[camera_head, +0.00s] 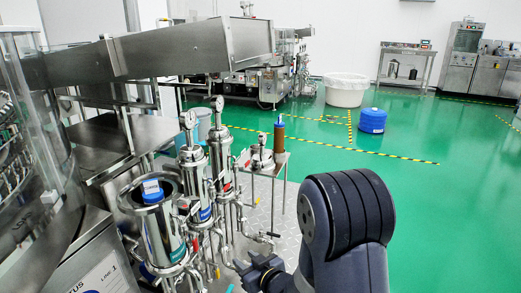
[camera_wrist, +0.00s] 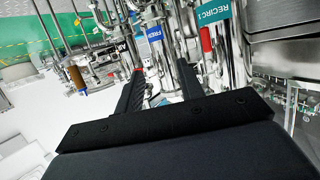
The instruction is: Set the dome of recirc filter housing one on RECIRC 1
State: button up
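The RECIRC 1 housing (camera_head: 162,237) is the front left steel vessel, with a teal label. Its top is open, without a dome, and a blue-capped cartridge (camera_head: 152,191) shows inside. Its teal RECIRC 1 label (camera_wrist: 212,12) is at the top of the wrist view. A steel dome (camera_head: 261,158) sits on a small stand (camera_head: 280,160) behind and to the right; the stand also shows at left in the wrist view. My gripper (camera_head: 256,268) is low, right of the RECIRC 1 housing. In the wrist view its fingers (camera_wrist: 161,70) are apart, with nothing visibly held.
Two closed housings with gauges (camera_head: 194,165) (camera_head: 218,140) stand behind the open one; one bears a blue FRESH label (camera_wrist: 154,33). A brown cartridge (camera_head: 279,142) stands beside the dome. Pipes and valves crowd the housings' right side.

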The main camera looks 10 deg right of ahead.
aim_at(262, 161)
jog(key=i+l+u, duration=0.4)
jog(key=i+l, duration=1.65)
